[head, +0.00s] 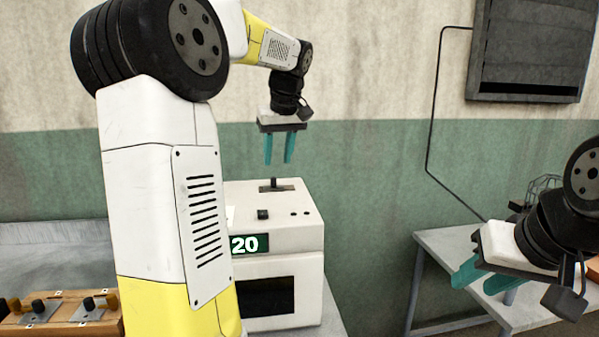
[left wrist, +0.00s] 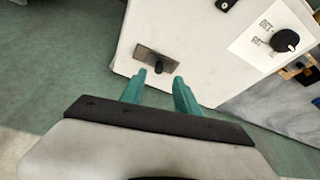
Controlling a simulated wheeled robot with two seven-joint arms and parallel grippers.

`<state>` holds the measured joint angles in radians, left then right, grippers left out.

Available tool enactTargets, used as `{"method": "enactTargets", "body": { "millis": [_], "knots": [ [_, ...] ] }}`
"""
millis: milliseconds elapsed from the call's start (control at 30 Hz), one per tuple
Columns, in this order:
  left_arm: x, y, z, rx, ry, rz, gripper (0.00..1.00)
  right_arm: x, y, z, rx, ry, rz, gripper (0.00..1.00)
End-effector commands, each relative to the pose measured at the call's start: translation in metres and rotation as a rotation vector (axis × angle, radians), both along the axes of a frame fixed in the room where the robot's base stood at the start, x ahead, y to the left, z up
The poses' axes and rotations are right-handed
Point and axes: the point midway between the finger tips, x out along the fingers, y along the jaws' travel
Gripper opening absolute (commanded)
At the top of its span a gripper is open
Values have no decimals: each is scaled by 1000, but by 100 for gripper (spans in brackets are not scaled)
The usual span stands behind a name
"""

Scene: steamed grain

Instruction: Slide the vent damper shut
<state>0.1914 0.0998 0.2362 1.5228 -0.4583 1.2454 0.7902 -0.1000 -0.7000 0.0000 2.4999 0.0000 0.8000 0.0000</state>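The vent damper is a small dark knob (head: 274,183) standing in a slotted metal plate (head: 287,187) on top of a white steamer box (head: 305,212). In the left wrist view the knob (left wrist: 160,66) sits toward one end of its plate (left wrist: 145,57), just beyond the fingertips. My left gripper (head: 279,160) points down above the knob, with its teal fingers apart and nothing between them. It also shows in the left wrist view (left wrist: 159,82). My right gripper (head: 475,280) is at the right over a grey table, fingers apart and empty.
A black switch (head: 263,214) and small buttons are on the box top, with a "20" display (head: 249,244) below. A dial (left wrist: 286,40) shows in the left wrist view. A wooden control panel (head: 62,313) is at lower left. A grey table (head: 450,245) stands at right.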

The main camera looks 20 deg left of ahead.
Motion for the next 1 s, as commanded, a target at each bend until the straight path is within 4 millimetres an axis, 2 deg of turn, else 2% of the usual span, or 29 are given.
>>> {"method": "enactTargets", "body": {
  "millis": [167,400,600,967,1000],
  "knots": [
    [10,8,-9,1,2,29,38,0,0,0,0,0,0,36],
    [20,17,-44,1,3,28,38,0,0,0,0,0,0,36],
    [27,23,-66,1,1,26,38,0,0,0,0,0,0,36],
    [29,24,-72,0,-1,26,38,0,0,0,0,0,0,36],
    [29,24,-72,0,-1,26,32,0,0,0,0,0,0,36]
  ]
}}
